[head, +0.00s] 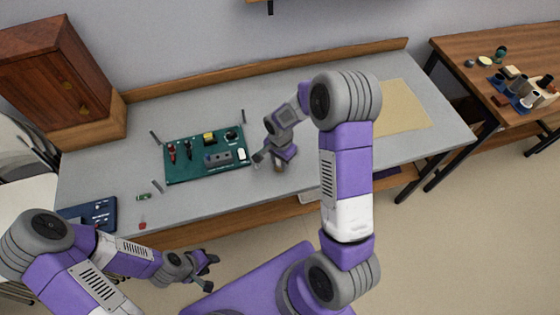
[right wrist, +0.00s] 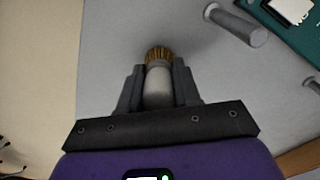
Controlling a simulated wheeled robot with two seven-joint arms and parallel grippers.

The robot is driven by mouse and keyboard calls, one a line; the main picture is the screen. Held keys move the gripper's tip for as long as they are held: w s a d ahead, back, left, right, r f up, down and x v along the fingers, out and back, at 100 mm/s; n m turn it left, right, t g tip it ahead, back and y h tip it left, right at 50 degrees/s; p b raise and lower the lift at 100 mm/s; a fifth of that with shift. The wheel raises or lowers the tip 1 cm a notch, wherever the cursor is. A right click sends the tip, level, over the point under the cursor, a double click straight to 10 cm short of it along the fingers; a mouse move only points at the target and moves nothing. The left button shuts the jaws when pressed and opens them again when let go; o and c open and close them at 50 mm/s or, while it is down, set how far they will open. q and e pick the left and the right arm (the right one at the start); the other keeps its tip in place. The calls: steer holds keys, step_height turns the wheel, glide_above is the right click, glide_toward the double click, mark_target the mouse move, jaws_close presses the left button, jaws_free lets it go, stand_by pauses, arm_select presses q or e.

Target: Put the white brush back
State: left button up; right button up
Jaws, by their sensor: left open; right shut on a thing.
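The white brush (right wrist: 158,88) has a pale, rounded handle and golden-brown bristles. In the right wrist view it sits between the two dark fingers of my right gripper (right wrist: 158,90), which is shut on it, bristles pointing away from the gripper. In the head view my right gripper (head: 268,162) is over the grey table, just right of the green board (head: 197,174); the brush is mostly hidden there by the gripper. Whether the bristles touch the table, I cannot tell. My left gripper (head: 208,264) is open and empty, in front of the table's front edge.
Several grey posts (head: 155,137) stand around the green board, which carries several parts. A dark blue tray (head: 75,212), a small red thing (head: 142,224) and a small green part (head: 144,196) lie at left. A beige mat (head: 405,108) lies at right. A wooden cabinet (head: 60,75) stands back left.

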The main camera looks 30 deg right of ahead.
steer(key=shift+f, duration=0.2)
steer(key=o, duration=1.1)
steer(key=shift+c, duration=0.2)
steer(key=shift+r, duration=0.1)
steer(key=shift+r, duration=0.2)
step_height(320, 180, up, 12)
steer(key=p, duration=0.3)
steer(key=shift+f, duration=0.1)
